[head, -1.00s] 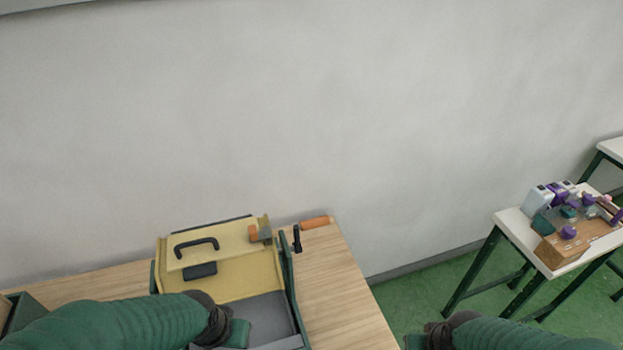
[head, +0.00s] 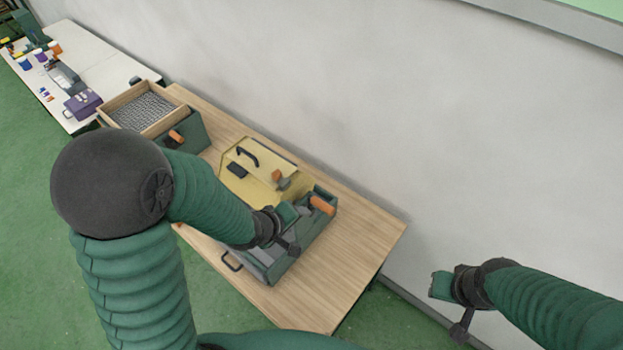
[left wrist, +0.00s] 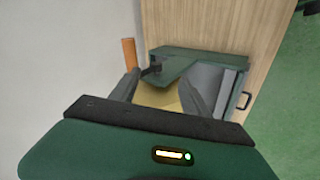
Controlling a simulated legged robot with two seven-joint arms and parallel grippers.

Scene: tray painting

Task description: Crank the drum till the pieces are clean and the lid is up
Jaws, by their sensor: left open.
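A green box with a yellow lid (head: 262,180) stands on the wooden table. The lid has a black handle (head: 248,156) and an orange-and-grey latch. An orange crank handle (head: 322,205) sticks out at the box's right end; in the left wrist view the orange handle (left wrist: 129,53) stands upright by a black crank arm (left wrist: 152,69). My left gripper (head: 289,213) is over the box close to the crank; its fingers (left wrist: 158,88) are apart and empty. My right gripper (head: 441,286) is off the table at right; its jaws are unclear. No pieces show.
A green box with an orange knob (head: 176,136) and a wooden-framed mesh tray (head: 145,110) stands at the table's left end. White tables (head: 92,60) with tools are at the far left. A wall runs behind. The table's right end is bare.

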